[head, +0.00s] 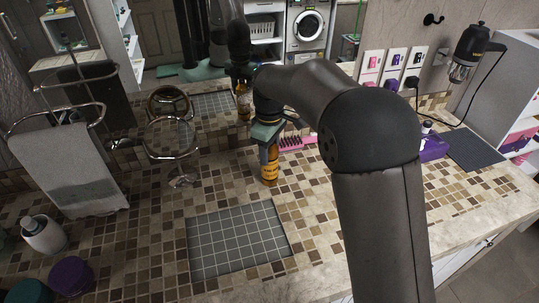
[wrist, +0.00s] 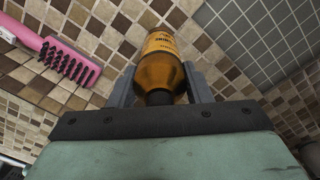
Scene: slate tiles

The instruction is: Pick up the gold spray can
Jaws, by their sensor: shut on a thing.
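The gold spray can (head: 269,168) stands upright on the mosaic-tiled counter or just above it; I cannot tell which. It is amber-gold with dark lettering. My gripper (head: 268,143) points down over its top, with the arm reaching in from the right. In the wrist view the can (wrist: 159,62) sits between the two grey fingers of my gripper (wrist: 160,88), which is shut on it. The can's dark neck lies toward the palm, and its top is partly hidden.
A pink brush (head: 297,142) lies just right of the can. A grey gridded mat (head: 238,240) is in front. A round mirror on a stand (head: 170,138) and a towel rack (head: 68,170) stand left. A purple item (head: 433,147) is at right.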

